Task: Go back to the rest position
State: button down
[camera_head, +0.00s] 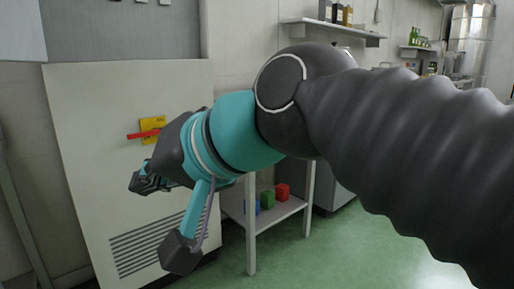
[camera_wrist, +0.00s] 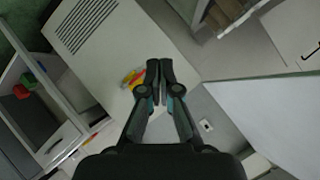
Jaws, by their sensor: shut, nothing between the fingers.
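My gripper (camera_head: 148,181) is at the end of my arm on the left of the head view, in front of a pale cabinet (camera_head: 85,110). In the wrist view my gripper (camera_wrist: 159,65) shows its two dark fingers close together, with nothing held between them. A red handle on a yellow plate (camera_head: 152,127) is on the cabinet front, just above my gripper in the head view. The handle also shows in the wrist view (camera_wrist: 131,77), just left of the fingertips. I cannot tell how far the fingers are from it.
A white table (camera_head: 250,215) stands right of the cabinet, with a green block (camera_head: 267,199), a red block (camera_head: 282,192) and a blue thing on its lower shelf. A wall shelf (camera_head: 325,28) holds bottles. Green floor (camera_head: 330,260) is open at the front.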

jog(key=d+f+m+h+p, duration=0.1)
jog(key=d+f+h, duration=0.4)
jog(key=d+f, duration=0.6)
jog(key=d+f+m+h+p, duration=0.1)
jog(key=d+f+h+p, duration=0.3)
jog(key=d+f, duration=0.8)
jog(key=s+d+h, duration=0.1)
jog(key=d, duration=0.5)
jog(key=shift+m+g+h, duration=0.3)
jog(key=shift+m, duration=0.1)
jog(key=shift+d+f, duration=0.1)
jog(key=shift+d, duration=0.05)
